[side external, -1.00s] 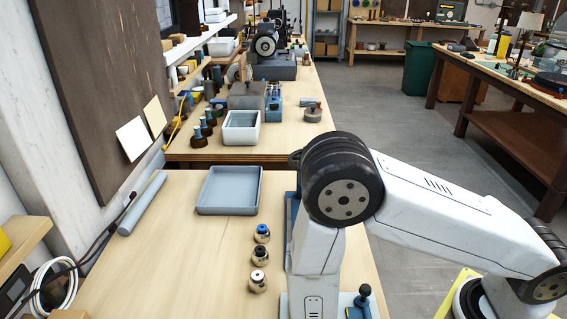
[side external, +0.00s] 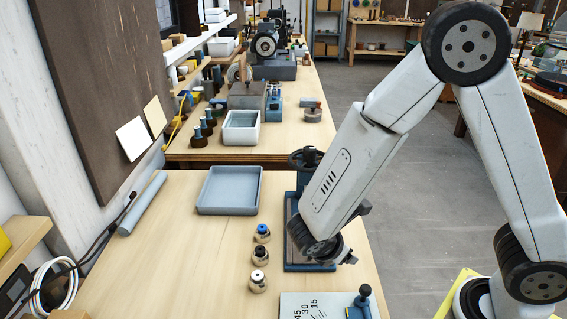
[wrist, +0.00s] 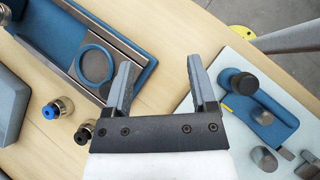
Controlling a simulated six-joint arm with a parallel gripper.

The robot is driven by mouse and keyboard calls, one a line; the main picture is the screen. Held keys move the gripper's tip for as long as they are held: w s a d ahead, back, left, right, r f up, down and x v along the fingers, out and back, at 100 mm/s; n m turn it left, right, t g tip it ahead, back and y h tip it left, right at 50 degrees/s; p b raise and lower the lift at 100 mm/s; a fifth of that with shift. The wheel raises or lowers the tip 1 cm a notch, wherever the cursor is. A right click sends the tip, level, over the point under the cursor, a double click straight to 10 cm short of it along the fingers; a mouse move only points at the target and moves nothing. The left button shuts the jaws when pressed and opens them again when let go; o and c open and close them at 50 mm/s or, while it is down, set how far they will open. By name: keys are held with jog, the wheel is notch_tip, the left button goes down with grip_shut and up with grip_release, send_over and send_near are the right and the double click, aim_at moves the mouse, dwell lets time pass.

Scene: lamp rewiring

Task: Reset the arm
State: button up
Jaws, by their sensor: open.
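My gripper shows in the wrist view (wrist: 160,75). Its two dark grey jaws stand wide apart with nothing between them. They are above the bench, between a blue-edged fixture (wrist: 134,78) with a blue ring (wrist: 95,63) and a pale plate (wrist: 228,55) with a blue clamp (wrist: 275,118). In the side view my arm is bent, with its elbow high and its wrist low over the blue fixture (side external: 310,267). The jaws are mostly hidden there.
Three small fittings, topped blue (side external: 262,233), black (side external: 260,256) and white (side external: 258,282), stand left of my wrist. A grey tray (side external: 201,205) lies behind them. The numbered plate (side external: 297,305) and a dark handwheel (side external: 303,157) are close by.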

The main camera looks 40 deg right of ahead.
jog(key=r+m+y, duration=0.1)
jog(key=m+y, duration=0.1)
jog(key=m, duration=0.3)
jog(key=d+r+m+t+y, duration=0.1)
jog(key=r+m+y, duration=0.1)
jog(key=m, duration=0.4)
jog(key=s+d+r+m+t+y, duration=0.1)
jog(key=r+m+y, duration=0.1)
jog(key=m+y, duration=0.2)
jog(key=shift+d+m, duration=0.25)
jog(key=shift+m, duration=0.65)
